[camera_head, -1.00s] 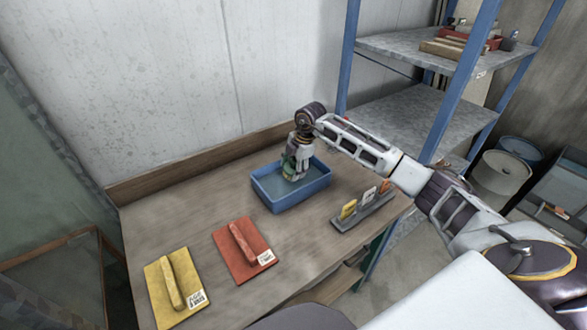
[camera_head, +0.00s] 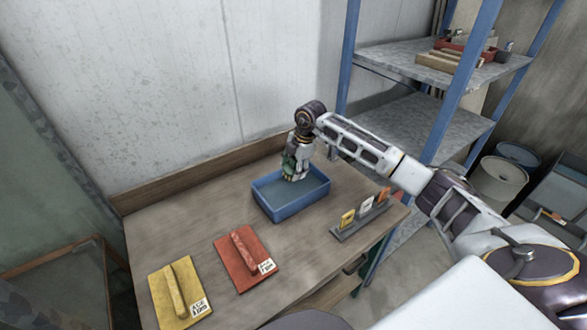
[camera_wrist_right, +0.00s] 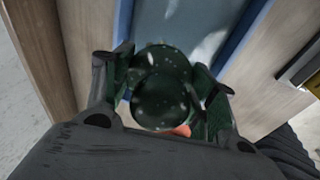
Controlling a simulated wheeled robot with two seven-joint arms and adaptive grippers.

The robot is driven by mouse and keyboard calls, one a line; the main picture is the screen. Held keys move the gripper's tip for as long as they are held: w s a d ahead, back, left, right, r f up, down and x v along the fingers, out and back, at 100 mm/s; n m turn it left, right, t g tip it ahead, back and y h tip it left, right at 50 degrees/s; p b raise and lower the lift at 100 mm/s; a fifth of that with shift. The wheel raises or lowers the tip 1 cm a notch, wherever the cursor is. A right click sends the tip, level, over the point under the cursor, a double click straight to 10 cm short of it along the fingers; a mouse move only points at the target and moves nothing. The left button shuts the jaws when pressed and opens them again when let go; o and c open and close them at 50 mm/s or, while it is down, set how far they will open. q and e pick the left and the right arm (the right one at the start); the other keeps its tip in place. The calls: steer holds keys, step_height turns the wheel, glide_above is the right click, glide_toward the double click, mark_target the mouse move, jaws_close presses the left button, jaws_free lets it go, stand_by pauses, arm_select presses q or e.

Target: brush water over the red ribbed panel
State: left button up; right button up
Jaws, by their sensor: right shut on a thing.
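The red panel (camera_head: 263,247) lies flat on the workbench, with one raised rib along its middle and a white label at its lower right corner. A blue tray (camera_head: 290,210) of water stands behind it and to the right. My right gripper (camera_head: 295,174) is over the back part of the tray. It is shut on a dark green, rounded thing (camera_wrist_right: 165,95), likely the brush, with a bit of orange-red below it. The bristles are hidden. My left gripper is out of view.
A yellow panel (camera_head: 158,290) with a rib lies left of the red one. A grey holder (camera_head: 350,234) with yellow, white and orange cards stands right of the tray. A blue-posted shelf (camera_head: 410,115) is behind my right arm. The bench's left back is clear.

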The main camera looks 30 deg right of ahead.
mark_target(294, 157)
steer(key=shift+r+p, duration=1.05)
steer(key=shift+r, duration=0.75)
steer(key=shift+f, duration=0.1)
